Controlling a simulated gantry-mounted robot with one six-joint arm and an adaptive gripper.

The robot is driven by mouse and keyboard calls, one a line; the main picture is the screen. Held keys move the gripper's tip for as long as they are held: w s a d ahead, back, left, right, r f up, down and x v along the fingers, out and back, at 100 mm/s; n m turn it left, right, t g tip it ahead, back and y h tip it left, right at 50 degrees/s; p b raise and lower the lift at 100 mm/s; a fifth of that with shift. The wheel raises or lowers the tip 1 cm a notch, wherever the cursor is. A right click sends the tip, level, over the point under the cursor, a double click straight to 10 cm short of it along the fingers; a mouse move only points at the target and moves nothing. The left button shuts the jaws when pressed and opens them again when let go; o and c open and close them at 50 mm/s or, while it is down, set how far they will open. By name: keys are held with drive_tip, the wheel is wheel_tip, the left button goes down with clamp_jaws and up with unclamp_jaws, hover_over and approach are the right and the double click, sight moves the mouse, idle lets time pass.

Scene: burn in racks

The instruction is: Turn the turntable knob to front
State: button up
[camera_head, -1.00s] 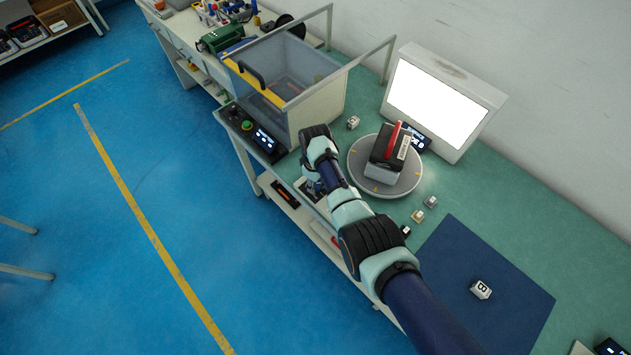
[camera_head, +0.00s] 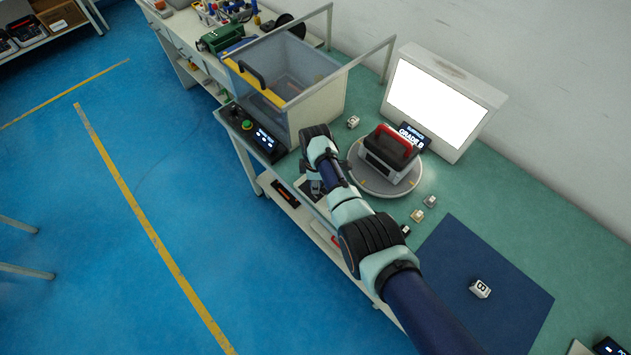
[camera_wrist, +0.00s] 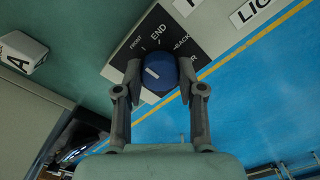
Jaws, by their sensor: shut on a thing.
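The blue knob (camera_wrist: 162,75) with a short white mark on its left half sits on a dark label plate (camera_wrist: 120,58) in the wrist view. FRONT, END and BACK are printed around it, with another label partly covered. My gripper (camera_wrist: 160,82) is shut on the knob, one finger on each side. In the head view my gripper (camera_head: 314,188) is at the bench's front edge, and my arm hides the knob. The round turntable (camera_head: 368,183) carries a dark and pale device (camera_head: 385,162) with a red handle, its pale face toward the front left.
A lit white screen (camera_head: 437,103) stands behind the turntable, with a small GRADE B display (camera_head: 412,137). A clear-walled box (camera_head: 300,85) is at left. Small cubes (camera_head: 418,215) lie near my arm. A lettered cube (camera_head: 480,288) lies on a dark blue mat (camera_head: 490,260).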

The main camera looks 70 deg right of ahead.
idle(0.3)
drive_tip(key=o, duration=1.1)
drive_tip(key=shift+o, duration=0.2)
wheel_tip(320, 180, up, 12)
